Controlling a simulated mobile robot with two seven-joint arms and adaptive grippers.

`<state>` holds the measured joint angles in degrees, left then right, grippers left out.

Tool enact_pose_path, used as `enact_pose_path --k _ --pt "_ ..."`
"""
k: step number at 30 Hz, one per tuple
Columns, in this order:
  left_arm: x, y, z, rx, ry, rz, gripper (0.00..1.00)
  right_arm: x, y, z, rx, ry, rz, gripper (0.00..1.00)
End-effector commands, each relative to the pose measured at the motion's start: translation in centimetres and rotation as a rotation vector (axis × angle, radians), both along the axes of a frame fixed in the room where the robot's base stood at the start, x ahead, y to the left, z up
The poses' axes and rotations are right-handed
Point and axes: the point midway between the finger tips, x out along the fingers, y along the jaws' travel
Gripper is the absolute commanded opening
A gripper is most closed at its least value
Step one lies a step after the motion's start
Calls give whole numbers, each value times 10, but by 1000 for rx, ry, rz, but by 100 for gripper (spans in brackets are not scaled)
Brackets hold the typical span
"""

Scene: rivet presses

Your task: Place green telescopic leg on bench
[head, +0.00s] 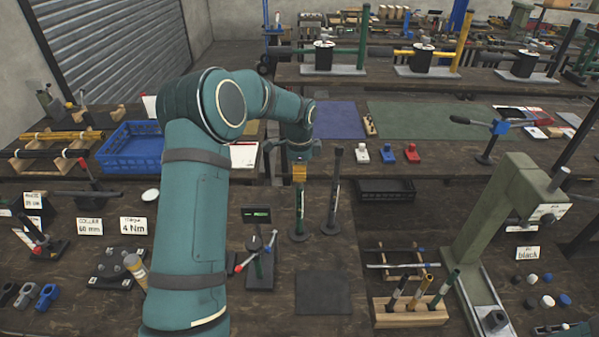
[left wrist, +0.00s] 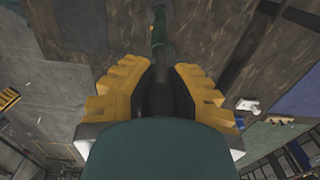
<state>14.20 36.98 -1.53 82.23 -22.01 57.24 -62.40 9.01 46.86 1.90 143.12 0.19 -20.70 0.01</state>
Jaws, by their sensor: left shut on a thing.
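The green telescopic leg (head: 300,212) stands upright below my left gripper (head: 299,172), its round dark foot at the level of the brown wooden bench (head: 325,263). I cannot tell whether the foot bears on the bench. The yellow-padded left gripper is shut on the leg's dark upper part. In the left wrist view the pads of the left gripper (left wrist: 157,92) lie on both sides of that dark part, and the green tube of the leg (left wrist: 159,38) runs away beyond them. My right gripper is not in view.
A similar dark leg (head: 334,195) stands close to the right. A small stand with a display (head: 257,240) is nearer, to the left. A dark square mat (head: 323,292), a wooden rack of legs (head: 410,312) and a large grey-green press (head: 490,225) lie nearer and right.

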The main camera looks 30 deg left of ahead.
Motion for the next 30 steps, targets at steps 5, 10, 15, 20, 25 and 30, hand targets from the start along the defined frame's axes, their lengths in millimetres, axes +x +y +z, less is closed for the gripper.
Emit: enact_pose_path --k 5,10,15,20,25,30 --pt "0 0 -4 0 0 0 17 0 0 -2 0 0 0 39" --pt "0 0 -3 0 0 0 40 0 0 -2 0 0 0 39" --pt "0 0 -2 0 0 0 40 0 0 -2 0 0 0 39" --pt "1 0 6 1 -3 0 40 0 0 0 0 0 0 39" --pt "1 0 34 2 -5 0 40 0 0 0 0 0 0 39" --pt "1 0 70 1 -4 -1 40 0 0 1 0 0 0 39"
